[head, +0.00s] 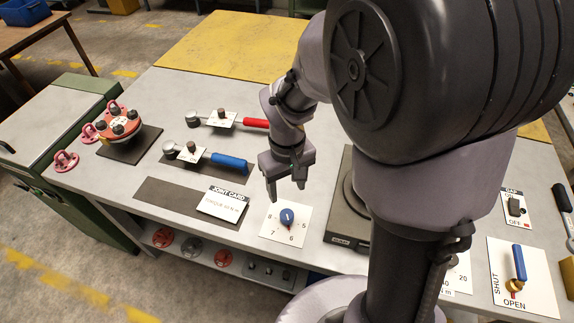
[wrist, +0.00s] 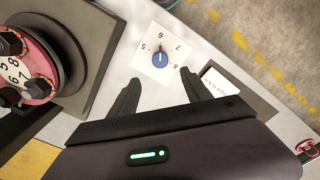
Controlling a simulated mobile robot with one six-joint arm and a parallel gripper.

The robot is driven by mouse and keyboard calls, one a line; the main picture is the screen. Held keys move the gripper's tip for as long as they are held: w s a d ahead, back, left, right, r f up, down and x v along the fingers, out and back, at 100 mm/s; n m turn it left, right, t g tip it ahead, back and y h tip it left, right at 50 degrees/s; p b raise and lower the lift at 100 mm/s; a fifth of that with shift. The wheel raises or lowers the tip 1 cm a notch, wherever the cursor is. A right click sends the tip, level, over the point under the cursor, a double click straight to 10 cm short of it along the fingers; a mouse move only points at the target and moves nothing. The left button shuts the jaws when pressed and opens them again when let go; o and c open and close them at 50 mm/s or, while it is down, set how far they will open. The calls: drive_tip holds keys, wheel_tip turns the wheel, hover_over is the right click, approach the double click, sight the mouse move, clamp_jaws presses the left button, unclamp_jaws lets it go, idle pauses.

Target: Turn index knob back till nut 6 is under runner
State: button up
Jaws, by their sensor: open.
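The blue index knob (head: 287,215) sits on a white plate (head: 271,235) marked 5, 6, 7 and 8. In the wrist view the knob (wrist: 160,59) has a red mark pointing up, toward the 6. My gripper (head: 287,192) is open and empty above the knob, apart from it. In the wrist view its fingertips (wrist: 160,82) lie left and right below the knob. The spool's red flange (wrist: 42,72) shows there at the left, with dark nuts and a numbered white ring. In the head view my arm hides most of this spool. I cannot make out the runner.
A joint card (head: 222,203), a blue-handled tool (head: 230,162) and a red-handled tool (head: 254,123) lie left of the knob. A red flanged part (head: 120,122) stands farther left. A blue lever (head: 519,262) marked SHUT and OPEN is at the right.

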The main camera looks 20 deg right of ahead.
wheel_tip(320, 180, up, 5)
drive_tip(key=shift+r+p, duration=0.15)
drive_tip(key=shift+p, duration=0.45)
